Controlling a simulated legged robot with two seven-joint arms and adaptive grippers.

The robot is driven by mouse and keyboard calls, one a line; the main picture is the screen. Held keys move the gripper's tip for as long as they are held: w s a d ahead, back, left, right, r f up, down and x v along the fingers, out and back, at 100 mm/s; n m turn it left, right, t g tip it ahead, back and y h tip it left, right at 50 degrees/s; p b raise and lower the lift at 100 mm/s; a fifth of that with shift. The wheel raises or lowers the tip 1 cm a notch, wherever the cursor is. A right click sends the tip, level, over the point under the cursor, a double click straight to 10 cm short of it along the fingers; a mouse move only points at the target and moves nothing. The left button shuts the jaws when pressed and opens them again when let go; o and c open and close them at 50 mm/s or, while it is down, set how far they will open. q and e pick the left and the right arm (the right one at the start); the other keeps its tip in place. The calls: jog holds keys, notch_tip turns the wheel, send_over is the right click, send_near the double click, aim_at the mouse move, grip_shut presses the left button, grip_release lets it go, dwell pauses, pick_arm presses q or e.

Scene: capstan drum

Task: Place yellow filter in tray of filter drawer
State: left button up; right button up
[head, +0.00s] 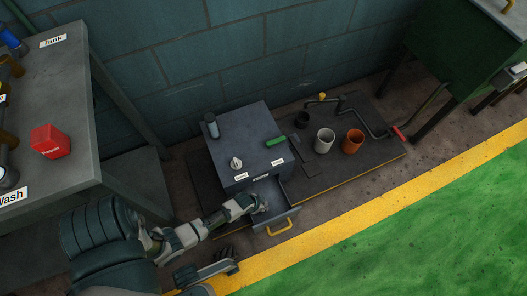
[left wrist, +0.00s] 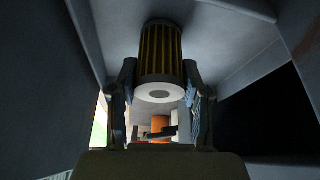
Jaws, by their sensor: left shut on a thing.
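The filter drawer (head: 290,217) is pulled out from the front of a grey cabinet (head: 238,140), with a yellow handle on its face. My left gripper (head: 258,204) reaches in over the open drawer from the left. In the left wrist view, its two fingers (left wrist: 161,92) are shut on the yellow filter (left wrist: 160,52), a pleated cylinder with a white end cap that has a hole in it. Grey drawer walls surround the filter there. In the head view the filter is mostly hidden by the gripper, and I cannot tell whether it touches the tray.
A green handle (head: 276,140), a knob (head: 236,163) and a dark cylinder (head: 211,124) are on the cabinet top. A white cup (head: 324,140) and an orange cup (head: 353,141) stand to its right. A table (head: 75,120) with a red block (head: 49,141) is at left.

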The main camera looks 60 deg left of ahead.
pick_arm(q)
jog(key=shift+f, duration=0.25)
jog(key=o, duration=1.3)
